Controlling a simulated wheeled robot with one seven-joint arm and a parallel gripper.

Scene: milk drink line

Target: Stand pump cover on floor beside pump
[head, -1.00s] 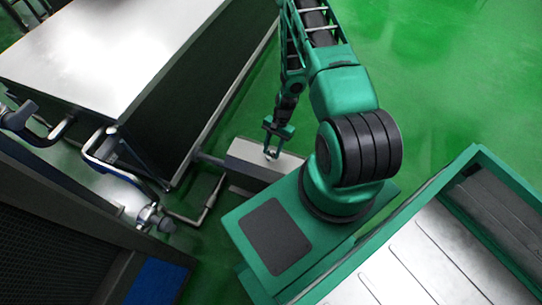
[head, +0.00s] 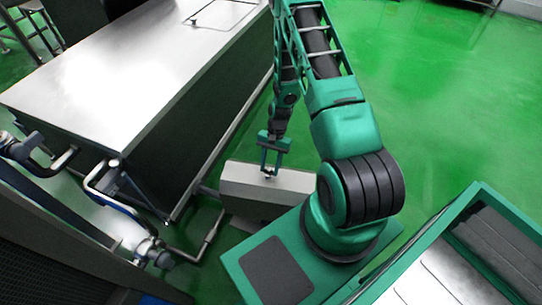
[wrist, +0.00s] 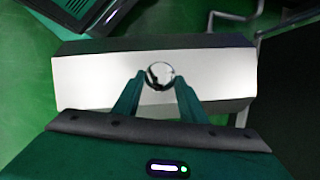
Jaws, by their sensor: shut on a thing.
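The pump cover (head: 285,185) is a pale grey box with a round shiny knob on top. My gripper (head: 269,172) is above it, its two fingers shut on the knob. In the wrist view, the cover (wrist: 90,80) lies across the picture, with the knob between the fingertips of my gripper (wrist: 160,80). I cannot tell whether the cover is clear of what is under it. The pump itself is not clearly seen; the cover and my base hide that spot.
A large steel tank (head: 120,75) stands to the left, close to the cover. A bent pipe (head: 205,238) runs low at the cover's left. Green floor (head: 440,95) is open to the right and beyond my arm.

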